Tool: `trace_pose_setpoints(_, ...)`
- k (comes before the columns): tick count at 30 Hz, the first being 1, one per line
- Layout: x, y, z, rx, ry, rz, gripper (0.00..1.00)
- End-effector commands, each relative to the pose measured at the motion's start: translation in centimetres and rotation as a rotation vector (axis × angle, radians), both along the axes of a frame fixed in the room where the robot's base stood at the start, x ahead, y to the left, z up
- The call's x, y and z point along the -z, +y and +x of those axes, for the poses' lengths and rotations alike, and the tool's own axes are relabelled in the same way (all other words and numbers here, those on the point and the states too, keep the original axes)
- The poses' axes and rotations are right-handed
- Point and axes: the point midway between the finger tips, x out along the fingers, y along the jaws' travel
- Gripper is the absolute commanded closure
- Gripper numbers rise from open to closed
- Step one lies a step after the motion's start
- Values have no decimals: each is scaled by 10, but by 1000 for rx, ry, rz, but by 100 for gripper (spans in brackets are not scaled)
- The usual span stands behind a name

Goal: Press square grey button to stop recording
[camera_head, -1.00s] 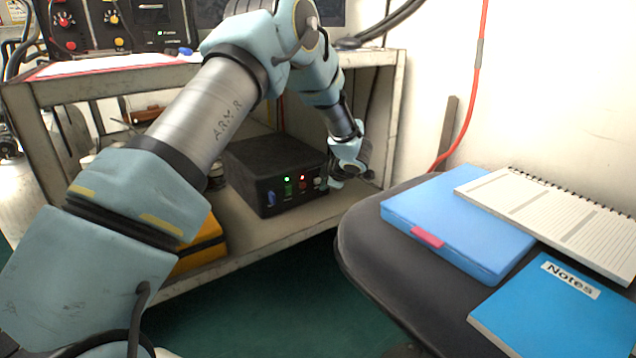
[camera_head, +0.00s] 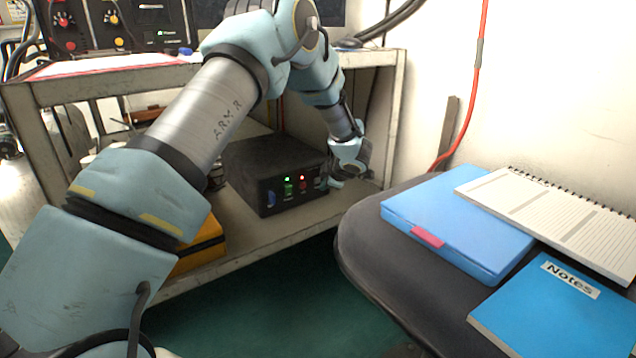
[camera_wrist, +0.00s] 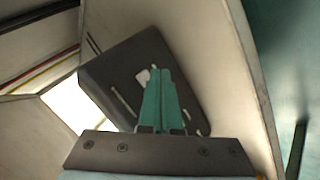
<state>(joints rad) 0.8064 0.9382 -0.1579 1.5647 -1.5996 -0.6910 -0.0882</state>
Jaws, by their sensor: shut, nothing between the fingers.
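A black box (camera_head: 275,165) sits on the shelf, its front panel carrying a blue part (camera_head: 271,198), a green-lit part (camera_head: 288,187) and a red-lit part (camera_head: 303,184). A small grey square button (camera_head: 319,183) shows at the panel's right end, close to my gripper (camera_head: 335,184). In the wrist view my gripper (camera_wrist: 160,74) has its teal fingers shut and empty, overlapping the dark box (camera_wrist: 115,70). A small pale part (camera_wrist: 142,77) shows beside the fingertips. Whether the fingertips touch the button cannot be told.
The box stands on a metal shelf (camera_head: 240,250) with a shelf post (camera_head: 394,110) right of my gripper. A yellow case (camera_head: 200,250) lies to the left. A black chair seat (camera_head: 380,250) holds blue folders and a notepad (camera_head: 560,215) at the right.

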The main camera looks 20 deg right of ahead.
Motion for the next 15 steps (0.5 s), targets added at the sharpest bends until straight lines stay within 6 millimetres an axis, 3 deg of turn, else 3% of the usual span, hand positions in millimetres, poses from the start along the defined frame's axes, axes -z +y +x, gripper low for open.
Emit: trace_pose_setpoints(15,-2,1,7,0,0,0,100)
